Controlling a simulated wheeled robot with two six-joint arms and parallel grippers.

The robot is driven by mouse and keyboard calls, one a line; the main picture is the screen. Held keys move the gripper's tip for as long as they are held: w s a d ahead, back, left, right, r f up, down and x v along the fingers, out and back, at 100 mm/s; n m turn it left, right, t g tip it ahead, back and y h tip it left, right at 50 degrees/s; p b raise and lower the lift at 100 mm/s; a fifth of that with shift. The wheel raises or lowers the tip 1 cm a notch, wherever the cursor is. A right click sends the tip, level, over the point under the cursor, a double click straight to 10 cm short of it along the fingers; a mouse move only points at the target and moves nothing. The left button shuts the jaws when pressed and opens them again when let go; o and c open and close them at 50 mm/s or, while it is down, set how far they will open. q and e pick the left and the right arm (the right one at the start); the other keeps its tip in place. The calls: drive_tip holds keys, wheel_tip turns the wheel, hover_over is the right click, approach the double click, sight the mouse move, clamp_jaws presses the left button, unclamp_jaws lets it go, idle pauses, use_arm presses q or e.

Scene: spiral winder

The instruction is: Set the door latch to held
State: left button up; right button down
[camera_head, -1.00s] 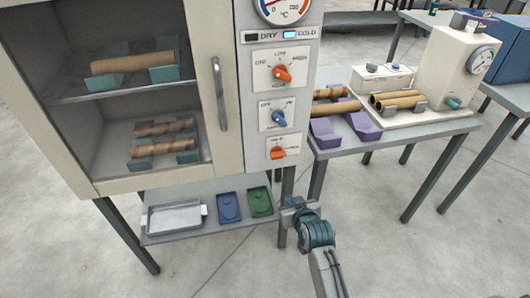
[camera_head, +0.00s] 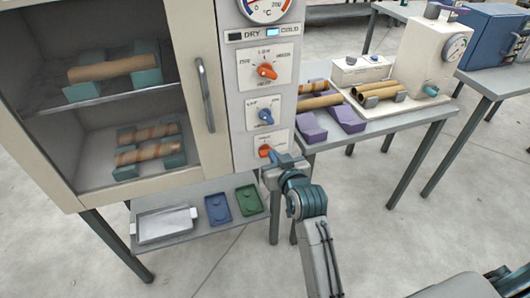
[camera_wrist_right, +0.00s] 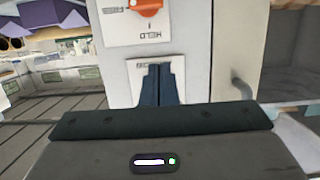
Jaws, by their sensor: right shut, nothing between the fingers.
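The door latch is the orange knob (camera_head: 265,151) on the lowest plate of the cabinet's control panel, below the blue knob (camera_head: 267,117). It shows cut off at the top of the right wrist view (camera_wrist_right: 147,5), which is upside down, with the word HELD on its plate. Which mark it points to I cannot tell. My right gripper (camera_head: 280,161) is shut and empty, just right of and slightly below the knob in the head view. Its fingers (camera_wrist_right: 157,80) cover part of the plate with the blue knob in the wrist view. Contact is not clear. My left gripper is out of view.
The cabinet door handle (camera_head: 206,95) is left of the panel. Below are a metal tray (camera_head: 165,226), a blue tray (camera_head: 218,209) and a green tray (camera_head: 248,200) on a shelf. A side table with purple stands (camera_head: 312,128) is close at right.

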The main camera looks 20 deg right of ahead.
drive_tip(key=p, duration=0.1)
hover_over(266, 152)
drive_tip(key=s+a, duration=0.1)
drive_tip(key=s, duration=0.1)
wheel_tip(266, 152, down, 2)
drive_tip(key=shift+w+f, duration=0.1)
drive_tip(key=f, duration=0.2)
drive_tip(key=shift+s+f+p, duration=0.2)
drive_tip(key=shift+f+p, duration=0.15)
drive_tip(key=shift+p, duration=0.05)
drive_tip(key=shift+s+f, duration=0.1)
drive_tip(key=shift+f, duration=0.5)
drive_tip(key=shift+d, duration=0.1)
